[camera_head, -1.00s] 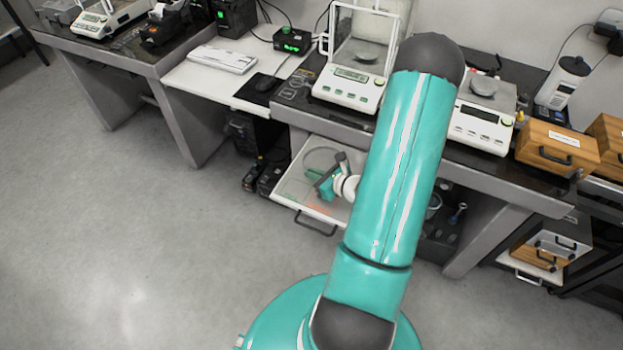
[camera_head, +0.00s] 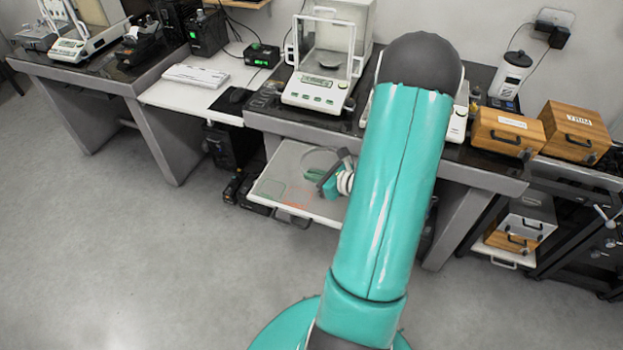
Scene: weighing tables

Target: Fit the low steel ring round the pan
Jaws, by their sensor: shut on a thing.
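My gripper (camera_head: 329,180) is over the pulled-out white drawer (camera_head: 270,187) below the bench. It is shut on a thin grey ring (camera_head: 306,157), which looks like the low steel ring. The ring shows as a faint circle at the fingers; its exact height over the drawer cannot be told. On the bench above stands a white balance (camera_head: 314,91) with a glass draft shield and a small dark pan (camera_head: 327,60) inside. A second balance (camera_head: 457,124) is mostly hidden behind my teal arm, and its pan does not show.
The drawer floor carries green and red outlines. Wooden boxes (camera_head: 507,131) (camera_head: 574,131) and a white bottle-shaped device (camera_head: 510,74) stand right of the balances. The grey floor (camera_head: 120,250) is clear.

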